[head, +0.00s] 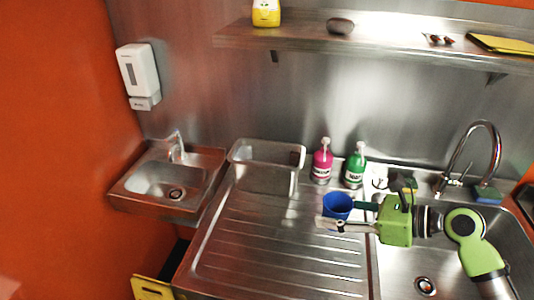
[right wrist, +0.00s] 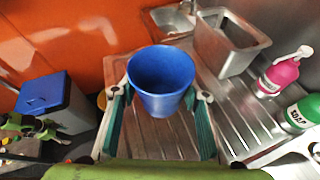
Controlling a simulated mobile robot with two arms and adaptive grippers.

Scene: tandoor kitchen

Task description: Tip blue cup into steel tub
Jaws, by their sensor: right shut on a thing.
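The blue cup (head: 337,206) is upright between the fingers of my right gripper (head: 346,219), over the drainboard. In the right wrist view the cup (right wrist: 162,82) sits between both fingers of the right gripper (right wrist: 160,97), which is shut on it. I look into its blue inside and see no contents. The steel tub (head: 268,176) stands at the back left of the drainboard, left of the cup and apart from it; it also shows in the right wrist view (right wrist: 222,55). A green and dark part (right wrist: 28,128), likely my left gripper, shows small at that view's left edge.
A pink bottle (head: 321,162) and a green soap bottle (head: 355,167) stand behind the cup. A small hand sink (head: 165,182) is left of the tub. A large sink (head: 425,262) with a tall faucet (head: 480,128) is at right. The ridged drainboard (head: 270,250) is clear in front.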

